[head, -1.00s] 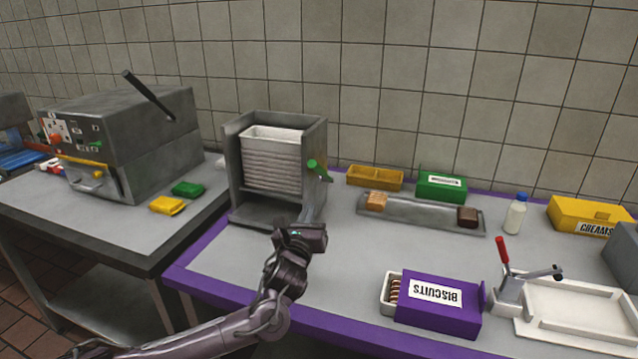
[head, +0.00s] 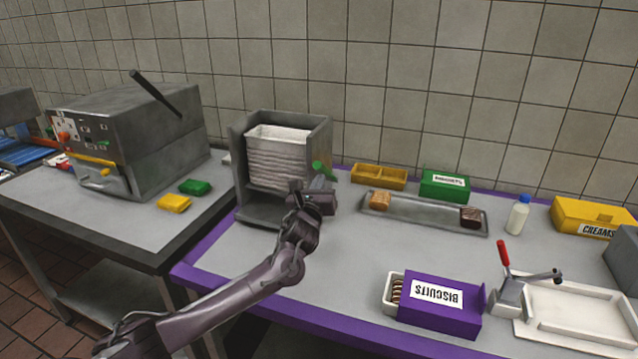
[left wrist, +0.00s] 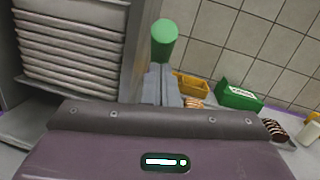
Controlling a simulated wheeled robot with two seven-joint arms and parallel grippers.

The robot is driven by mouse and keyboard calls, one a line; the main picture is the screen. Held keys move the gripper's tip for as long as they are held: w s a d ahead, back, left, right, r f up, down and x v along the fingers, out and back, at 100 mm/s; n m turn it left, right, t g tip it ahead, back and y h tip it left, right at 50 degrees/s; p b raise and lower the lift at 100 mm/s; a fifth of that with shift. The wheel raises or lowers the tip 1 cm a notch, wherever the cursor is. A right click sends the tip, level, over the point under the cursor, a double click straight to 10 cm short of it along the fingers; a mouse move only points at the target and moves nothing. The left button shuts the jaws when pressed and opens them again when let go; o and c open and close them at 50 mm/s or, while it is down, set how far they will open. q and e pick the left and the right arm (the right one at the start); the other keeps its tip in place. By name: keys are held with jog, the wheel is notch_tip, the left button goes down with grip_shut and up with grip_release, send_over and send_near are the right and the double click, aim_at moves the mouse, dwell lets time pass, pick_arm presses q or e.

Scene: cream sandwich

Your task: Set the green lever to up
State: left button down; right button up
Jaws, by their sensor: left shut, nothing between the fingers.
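The green lever (head: 319,166) sticks out from the right side of the grey dispenser (head: 240,150) that holds a stack of white trays (head: 278,160). Its round green end also shows in the left wrist view (left wrist: 165,38). My left gripper (head: 320,183) is shut and empty, just below and in front of the lever. In the left wrist view the closed fingertips (left wrist: 160,72) lie just under the green end; I cannot tell whether they touch it. The gripper hides part of the dispenser's lower right side. My right gripper is not in view.
A metal tray (head: 410,222) with a tan and a dark block lies to the right, before a yellow box (head: 378,176) and a green box (head: 445,184). The purple biscuits box (head: 440,303) is near the front. The tabletop between is clear.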

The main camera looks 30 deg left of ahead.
pick_arm(q)
jog(key=w+r+g+p, duration=0.1)
jog(key=r+p, duration=0.1)
jog(key=p, duration=0.1)
jog(key=w+r+g+p, duration=0.1)
jog(key=r+p, duration=0.1)
jog(key=p, duration=0.1)
jog(key=w+a+r+g+p, duration=0.1)
jog(key=r+p, duration=0.1)
jog(key=p, duration=0.2)
jog(key=shift+w+r+h, duration=0.15)
jog(key=shift+w+h, duration=0.1)
jog(key=shift+h, duration=0.15)
jog(key=shift+w+g+b, duration=0.25)
jog(key=shift+g+b, duration=0.05)
jog(key=shift+w+a+r, duration=0.1)
jog(key=shift+w+r, duration=0.05)
jog(key=shift+r, duration=0.25)
